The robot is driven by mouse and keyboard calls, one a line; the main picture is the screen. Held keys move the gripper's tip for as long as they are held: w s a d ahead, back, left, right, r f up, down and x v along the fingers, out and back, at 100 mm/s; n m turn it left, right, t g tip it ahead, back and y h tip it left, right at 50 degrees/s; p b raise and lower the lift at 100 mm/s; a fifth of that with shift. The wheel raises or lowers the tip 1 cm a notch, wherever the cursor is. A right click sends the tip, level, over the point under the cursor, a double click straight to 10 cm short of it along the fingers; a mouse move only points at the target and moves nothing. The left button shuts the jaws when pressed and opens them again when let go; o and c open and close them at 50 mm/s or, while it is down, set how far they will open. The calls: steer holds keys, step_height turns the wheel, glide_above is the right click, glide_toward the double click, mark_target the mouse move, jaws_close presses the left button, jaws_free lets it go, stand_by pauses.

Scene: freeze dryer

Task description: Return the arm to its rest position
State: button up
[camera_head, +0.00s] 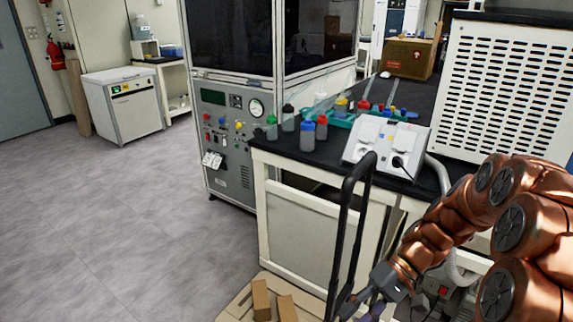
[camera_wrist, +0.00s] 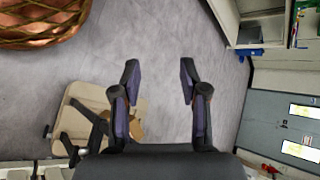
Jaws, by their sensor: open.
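My gripper (camera_wrist: 158,82) is open and empty in the wrist view, its two dark fingers with purple pads spread wide above the grey floor. In the head view my copper-coloured arm comes in from the right and bends down to the lower middle. The gripper end is at the bottom edge there, partly cut off, near the black handle of a cart. Nothing is held between the fingers.
A cart with a wooden deck (camera_head: 238,306) and black handle (camera_head: 347,225) stands close to my arm; small boxes (camera_head: 261,299) lie on it. Behind is a bench (camera_head: 310,225) with bottles and a socket box (camera_head: 385,146). A freeze dryer (camera_head: 228,150) stands left of it. Floor at left is clear.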

steer(key=s+d+r+t+h+p, duration=0.1)
steer(key=s+r+h+p, duration=0.3)
steer(key=s+r+p, duration=0.4)
steer(key=s+d+r+m+t+h+p, duration=0.1)
steer(key=s+r+h+p, duration=0.4)
steer(key=r, duration=1.1)
steer(key=s+d+t+p, duration=0.1)
steer(key=s+p, duration=0.2)
steer(key=s, duration=0.2)
steer(key=shift+s+d+r+p, duration=0.25)
steer(key=shift+d+r+p, duration=0.05)
steer(key=shift+r+p, duration=0.1)
